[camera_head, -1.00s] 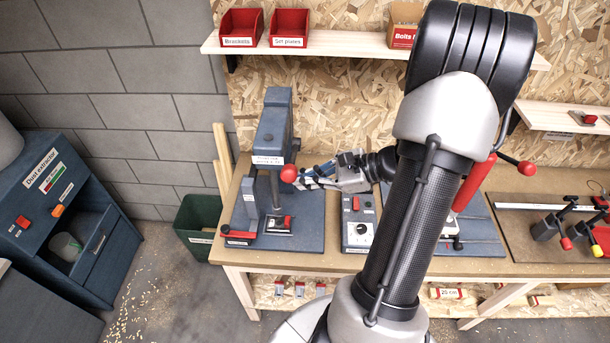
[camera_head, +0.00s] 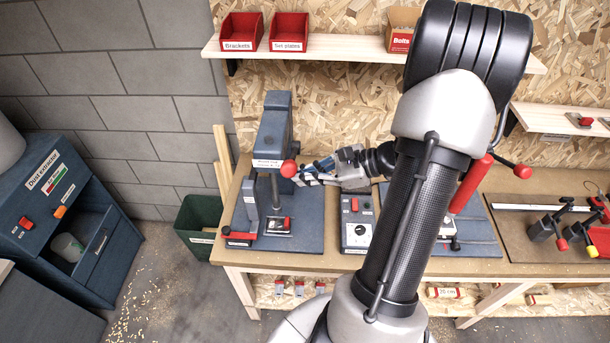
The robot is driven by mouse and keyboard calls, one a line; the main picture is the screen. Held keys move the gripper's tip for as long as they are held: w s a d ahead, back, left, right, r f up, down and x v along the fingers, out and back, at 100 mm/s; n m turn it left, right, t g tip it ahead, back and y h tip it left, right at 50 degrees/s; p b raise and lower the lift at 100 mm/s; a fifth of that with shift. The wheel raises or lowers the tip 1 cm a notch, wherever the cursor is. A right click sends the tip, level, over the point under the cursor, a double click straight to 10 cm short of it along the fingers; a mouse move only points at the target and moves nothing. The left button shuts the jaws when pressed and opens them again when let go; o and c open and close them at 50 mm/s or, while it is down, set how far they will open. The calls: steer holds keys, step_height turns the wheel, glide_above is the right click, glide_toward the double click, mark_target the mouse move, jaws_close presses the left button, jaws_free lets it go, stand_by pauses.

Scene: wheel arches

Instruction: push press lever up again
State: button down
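The press (camera_head: 272,135) is a dark blue-grey machine on a blue base plate at the left of the bench. Its lever ends in a red ball knob (camera_head: 289,168) at the front right of the press head. My gripper (camera_head: 304,174) is just right of the knob, with its fingers pointing left at it. The fingertips look very near or touching the knob; I cannot tell which. The fingers are small here, and whether they are open or shut is unclear. Below the press head, a small part with a red piece (camera_head: 279,224) sits on the base plate.
A control box with a dial (camera_head: 357,235) stands right of the press. My arm hides part of the bench and another red-handled machine (camera_head: 470,188). A shelf (camera_head: 330,48) with red bins runs above. Clamps (camera_head: 545,228) stand at the right. A green bin (camera_head: 196,225) is left of the bench.

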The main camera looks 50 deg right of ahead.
steer(key=s+d+b, duration=0.3)
steer(key=s+d, duration=0.3)
steer(key=s, duration=0.1)
steer(key=shift+s+r, duration=0.15)
steer(key=shift+r, duration=0.1)
stand_by(0.6)
